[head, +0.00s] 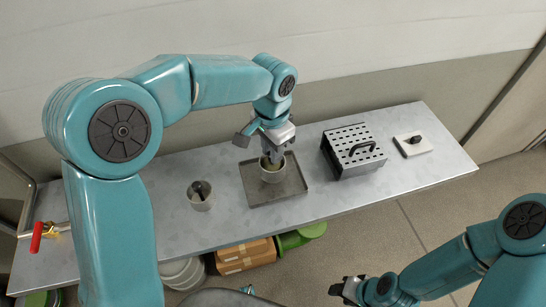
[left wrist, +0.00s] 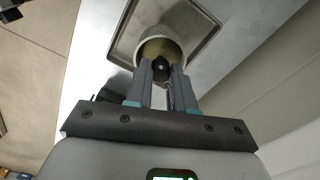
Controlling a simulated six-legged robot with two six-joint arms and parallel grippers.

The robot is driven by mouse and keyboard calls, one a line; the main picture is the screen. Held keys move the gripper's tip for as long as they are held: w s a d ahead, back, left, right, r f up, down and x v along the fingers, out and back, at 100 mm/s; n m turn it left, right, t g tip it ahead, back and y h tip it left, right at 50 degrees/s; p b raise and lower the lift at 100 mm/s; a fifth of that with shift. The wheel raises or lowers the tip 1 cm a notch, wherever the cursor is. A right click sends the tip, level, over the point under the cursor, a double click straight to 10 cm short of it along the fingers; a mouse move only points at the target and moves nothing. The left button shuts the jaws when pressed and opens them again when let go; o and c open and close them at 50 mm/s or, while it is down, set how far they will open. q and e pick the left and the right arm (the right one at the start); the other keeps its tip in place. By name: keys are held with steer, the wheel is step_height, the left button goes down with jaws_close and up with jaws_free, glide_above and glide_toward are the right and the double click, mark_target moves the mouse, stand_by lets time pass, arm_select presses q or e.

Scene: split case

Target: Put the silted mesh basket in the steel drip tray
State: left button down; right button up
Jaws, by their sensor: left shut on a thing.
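A pale round basket (head: 271,175) with a yellowish-brown inside is at the steel drip tray (head: 258,198), within its outline in the head view. My left gripper (head: 273,158) points down into it from above. In the left wrist view the fingers (left wrist: 162,72) are shut on a dark knob in the middle of the basket (left wrist: 148,49). The tray's rim also shows there (left wrist: 118,48). I cannot tell whether the basket's base touches the tray. A similar pale cup (head: 202,203) with a dark knob stands left of the tray. My right gripper (head: 345,290) is low and away from the bench; its jaws are unclear.
A perforated metal box (head: 345,160) with a black handle stands right of the tray. Beyond it a white pad (head: 424,146) holds a dark knob. A red-handled valve (head: 38,237) is at the bench's left end. Cartons (head: 245,257) sit below. Bare bench lies between these things.

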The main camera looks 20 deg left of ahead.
arm_select(q)
steer(key=f, duration=0.2)
steer(key=shift+s+f, duration=0.2)
steer(key=shift+f, duration=0.1)
steer(key=shift+w+f, duration=0.2)
steer(key=shift+f, duration=0.1)
steer(key=shift+s, duration=0.1)
steer(key=shift+f, duration=0.1)
steer(key=c, duration=1)
jaws_free()
step_height(320, 180, up, 12)
steer(key=shift+r+p, duration=0.2)
steer(key=shift+p, duration=0.25)
